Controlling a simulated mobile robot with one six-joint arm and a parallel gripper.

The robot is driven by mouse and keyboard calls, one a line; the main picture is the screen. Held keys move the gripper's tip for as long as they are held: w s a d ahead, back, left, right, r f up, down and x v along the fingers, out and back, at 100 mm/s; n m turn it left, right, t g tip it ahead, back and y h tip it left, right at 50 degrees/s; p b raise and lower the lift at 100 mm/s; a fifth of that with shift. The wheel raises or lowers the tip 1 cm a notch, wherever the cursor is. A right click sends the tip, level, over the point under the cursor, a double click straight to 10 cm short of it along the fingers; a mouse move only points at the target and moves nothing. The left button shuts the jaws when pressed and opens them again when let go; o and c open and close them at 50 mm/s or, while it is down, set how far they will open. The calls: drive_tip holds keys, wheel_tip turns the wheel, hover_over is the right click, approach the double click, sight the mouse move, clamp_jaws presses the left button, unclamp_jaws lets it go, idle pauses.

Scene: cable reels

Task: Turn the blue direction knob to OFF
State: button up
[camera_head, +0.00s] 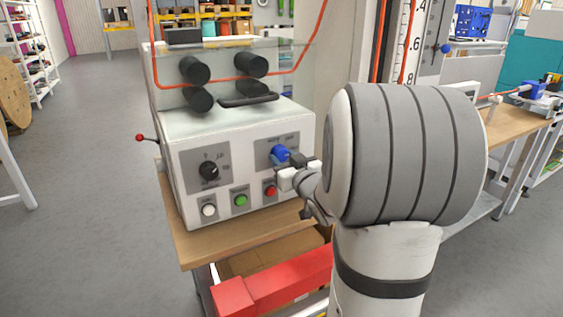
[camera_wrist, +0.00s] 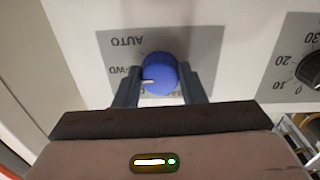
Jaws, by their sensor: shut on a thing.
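The blue direction knob (camera_head: 280,154) is on a grey plate on the front of the white machine (camera_head: 250,204). In the wrist view the knob (camera_wrist: 159,72) sits between the two dark fingers of my gripper (camera_wrist: 163,86), which is shut on it. The knob's white pointer line points left in that view, toward the label FWD, with AUTO above it; the lettering is upside down there. Labels below the knob are mostly hidden by my gripper. In the head view my gripper (camera_head: 294,168) reaches the knob from the right.
A black dial (camera_head: 209,171) is left of the knob, with white (camera_head: 208,210), green (camera_head: 240,200) and red (camera_head: 270,191) buttons below. Black rollers (camera_head: 195,70) and an orange cable (camera_head: 222,83) are above. A red-tipped lever (camera_head: 140,138) sticks out left.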

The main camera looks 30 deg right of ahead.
drive_tip(key=n+b, duration=0.2)
drive_tip(key=b, duration=0.1)
drive_tip(key=n+b, duration=0.2)
drive_tip(key=b, duration=0.1)
drive_tip(key=shift+f, duration=0.3)
drive_tip(key=n+b, duration=0.4)
drive_tip(key=shift+d+r+b, duration=0.1)
drive_tip(key=shift+r+b, duration=0.15)
drive_tip(key=shift+b, duration=0.05)
drive_tip(key=shift+n, duration=0.3)
drive_tip(key=o, duration=1)
drive_tip(key=shift+r, duration=0.1)
